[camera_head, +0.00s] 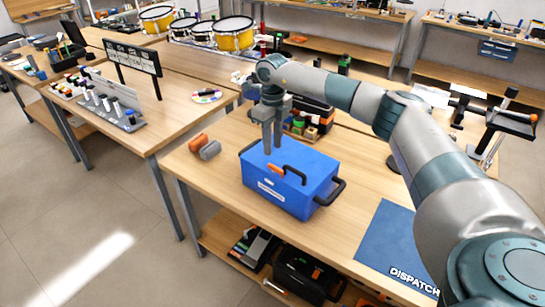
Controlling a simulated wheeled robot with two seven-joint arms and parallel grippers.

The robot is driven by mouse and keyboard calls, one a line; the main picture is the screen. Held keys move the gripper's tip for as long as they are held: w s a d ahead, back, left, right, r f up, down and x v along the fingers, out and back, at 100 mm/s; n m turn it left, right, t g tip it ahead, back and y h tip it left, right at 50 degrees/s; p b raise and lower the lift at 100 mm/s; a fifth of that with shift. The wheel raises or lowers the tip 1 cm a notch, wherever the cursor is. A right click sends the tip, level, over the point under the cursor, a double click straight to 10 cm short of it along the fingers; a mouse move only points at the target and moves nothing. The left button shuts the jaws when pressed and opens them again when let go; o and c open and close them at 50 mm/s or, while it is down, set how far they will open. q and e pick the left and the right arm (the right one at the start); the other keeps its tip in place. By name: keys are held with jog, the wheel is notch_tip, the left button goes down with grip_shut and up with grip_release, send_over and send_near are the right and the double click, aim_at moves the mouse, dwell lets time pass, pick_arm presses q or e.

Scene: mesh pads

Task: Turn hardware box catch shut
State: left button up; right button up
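The blue hardware box (304,199) sits on the wooden workbench, its lid down. An orange catch (276,170) lies on its top, with a black handle (294,174) just right of it. A pale label is on the near side. My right gripper (271,150) points down over the far left part of the box, with its fingertips a little above and behind the catch in the picture. Whether the tips touch the lid is unclear. Nothing shows between the fingers, and their gap is too small to judge. My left gripper is out of view.
An orange roll (197,141) and a grey roll (210,150) lie left of the box. A blue dispatch mat (385,240) lies at the front right. Small parts and bins (305,122) stand behind the box. Bare bench lies left and front of it.

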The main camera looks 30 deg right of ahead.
aim_at(272, 165)
notch_tip(272, 165, down, 6)
jog(key=shift+r+p, duration=0.25)
jog(key=shift+p, duration=0.65)
jog(key=shift+f, duration=0.95)
jog(key=shift+c, duration=0.7)
grip_shut()
